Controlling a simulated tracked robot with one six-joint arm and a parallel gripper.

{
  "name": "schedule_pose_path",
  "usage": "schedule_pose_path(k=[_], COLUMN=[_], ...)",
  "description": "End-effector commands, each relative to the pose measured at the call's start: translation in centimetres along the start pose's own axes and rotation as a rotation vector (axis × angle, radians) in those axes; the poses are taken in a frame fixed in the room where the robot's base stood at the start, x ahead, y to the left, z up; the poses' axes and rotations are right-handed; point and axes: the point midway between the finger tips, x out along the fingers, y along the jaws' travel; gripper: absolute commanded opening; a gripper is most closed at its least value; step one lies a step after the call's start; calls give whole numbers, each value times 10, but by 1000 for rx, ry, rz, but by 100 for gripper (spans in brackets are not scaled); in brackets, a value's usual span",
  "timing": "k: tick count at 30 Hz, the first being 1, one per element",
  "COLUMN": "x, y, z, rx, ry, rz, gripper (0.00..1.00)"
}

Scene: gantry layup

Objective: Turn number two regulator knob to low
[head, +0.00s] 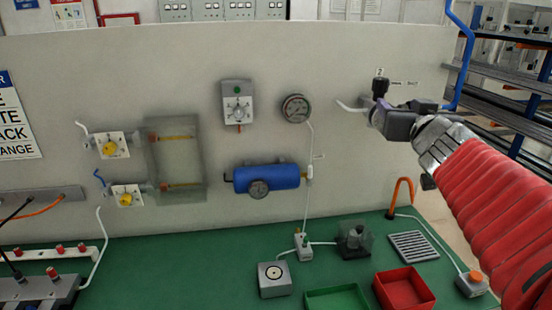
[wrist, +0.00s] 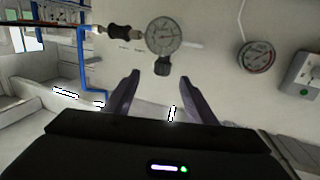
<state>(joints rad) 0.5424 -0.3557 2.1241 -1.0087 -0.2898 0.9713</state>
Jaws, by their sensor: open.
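The number two regulator is on the upper right of the grey panel, under a small "2" label. Its black knob (head: 380,86) shows just above my gripper (head: 377,111) in the head view; my gripper partly hides the rest. In the wrist view, which is upside down, the knob (wrist: 163,67) sticks out from a round dial (wrist: 163,36). My gripper (wrist: 161,77) is open and empty. Its fingertips are either side of the knob in the picture, slightly short of it; I cannot tell the depth gap. Small lettering beside the knob is too small to read.
A blue pipe (head: 463,60) runs close by my wrist on the right. A round gauge (head: 296,108) and a grey box with a dial (head: 237,101) are on the panel to the left. A red tray (head: 404,288) stands on the green bench (head: 190,255) below.

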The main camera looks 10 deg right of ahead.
Motion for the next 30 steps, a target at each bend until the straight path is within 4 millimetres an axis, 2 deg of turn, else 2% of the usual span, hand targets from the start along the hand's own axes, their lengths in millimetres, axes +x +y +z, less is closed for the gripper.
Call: schedule_pose_path(k=[12, 30], x=[-27, -72], y=[-15, -41], z=[38, 105], rx=[-6, -21], ry=[-121, -343], rz=[92, 122], gripper=[51, 51])
